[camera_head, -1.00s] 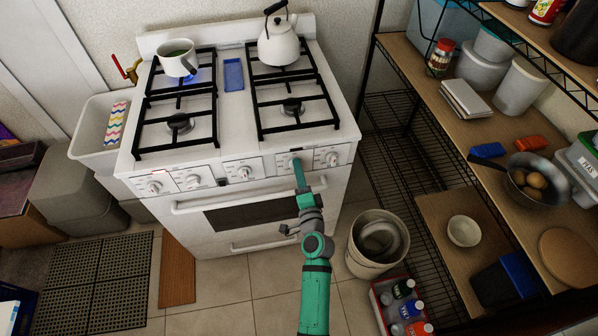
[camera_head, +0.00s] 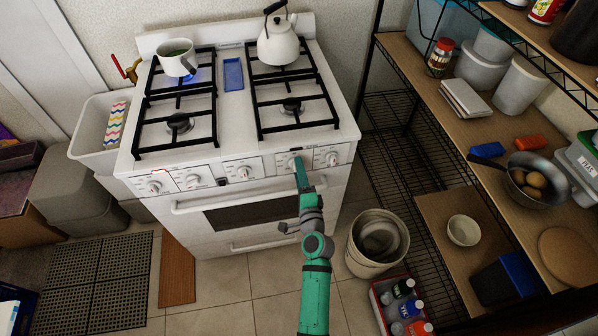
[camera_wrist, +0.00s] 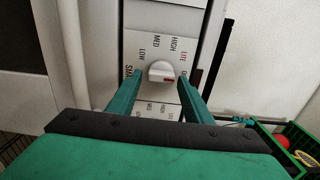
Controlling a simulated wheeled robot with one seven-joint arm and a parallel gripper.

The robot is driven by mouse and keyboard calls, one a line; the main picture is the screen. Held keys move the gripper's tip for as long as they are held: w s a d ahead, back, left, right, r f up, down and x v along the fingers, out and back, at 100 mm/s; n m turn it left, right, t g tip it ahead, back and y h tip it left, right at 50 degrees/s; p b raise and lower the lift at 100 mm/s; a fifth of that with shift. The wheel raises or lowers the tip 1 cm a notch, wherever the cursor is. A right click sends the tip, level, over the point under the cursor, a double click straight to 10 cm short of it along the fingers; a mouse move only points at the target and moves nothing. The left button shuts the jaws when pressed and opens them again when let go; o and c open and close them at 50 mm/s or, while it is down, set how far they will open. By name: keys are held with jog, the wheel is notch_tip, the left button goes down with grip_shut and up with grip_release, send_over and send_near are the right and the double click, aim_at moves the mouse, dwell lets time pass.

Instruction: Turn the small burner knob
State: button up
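The stove (camera_head: 250,190) has a row of several white knobs along its front panel. My gripper (camera_head: 300,163) points at the knob second from the right (camera_head: 294,162), which it partly covers in the head view. In the wrist view, this white knob (camera_wrist: 161,71) has a red mark on its right-hand end. Labels such as HIGH, MED and LOW are printed around it. My gripper's two green fingers (camera_wrist: 160,77) are apart, one on either side of the knob, with small gaps seeming to show. Contact cannot be told.
The oven handle (camera_head: 250,196) runs below the knobs. A bin (camera_head: 377,243), a bottle crate (camera_head: 402,308) and shelving (camera_head: 440,130) stand to the right.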

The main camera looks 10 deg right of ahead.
dwell(0.3)
jog(key=s, duration=1)
jog(key=shift+s+a, duration=0.15)
jog(key=shift+s, duration=0.25)
jog(key=s+a+f+n+g, duration=0.1)
jog(key=s+a+f+n, duration=0.15)
jog(key=s, duration=0.35)
jog(key=s+a+f+n+h, duration=0.1)
jog(key=s+n, duration=0.2)
jog(key=s, duration=0.3)
jog(key=s+a+f+n+g, duration=0.1)
jog(key=s+a+n, duration=0.15)
jog(key=s, duration=0.35)
jog(key=s+a+r+n, duration=0.3)
jog(key=s+r+n, duration=0.1)
jog(key=s, duration=0.3)
jog(key=s+a+r+n+y, duration=0.1)
jog(key=s+a+r+n, duration=0.3)
jog(key=s+n, duration=0.2)
jog(key=shift+s+a+r+n+g+y, duration=0.15)
jog(key=shift+s+a+n+g+y, duration=0.15)
jog(key=shift+s, duration=0.7)
